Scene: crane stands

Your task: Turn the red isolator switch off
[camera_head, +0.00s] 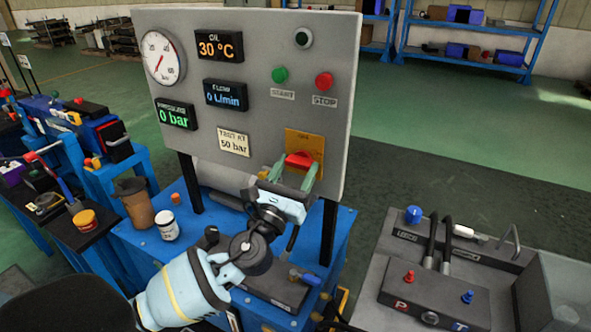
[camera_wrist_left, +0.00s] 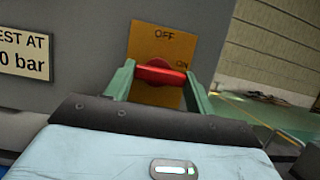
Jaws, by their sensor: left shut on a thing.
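The red isolator switch (camera_head: 300,159) sits on a yellow plate (camera_head: 314,145) at the lower right of the grey panel. It also shows in the left wrist view as a red handle (camera_wrist_left: 160,75) lying nearly level across that view. The plate reads OFF above the handle and ON by its right end. My left gripper (camera_head: 291,177) has its two green fingers (camera_wrist_left: 156,81) on either end of the handle and is shut on it. My right gripper is not in view.
The grey panel (camera_head: 240,60) carries a gauge, displays, a green START button (camera_head: 280,75) and a red STOP button (camera_head: 324,82). A brown cup (camera_head: 136,204) and a white jar (camera_head: 167,226) stand on the blue bench at left. A grey hose unit (camera_head: 430,285) stands at right.

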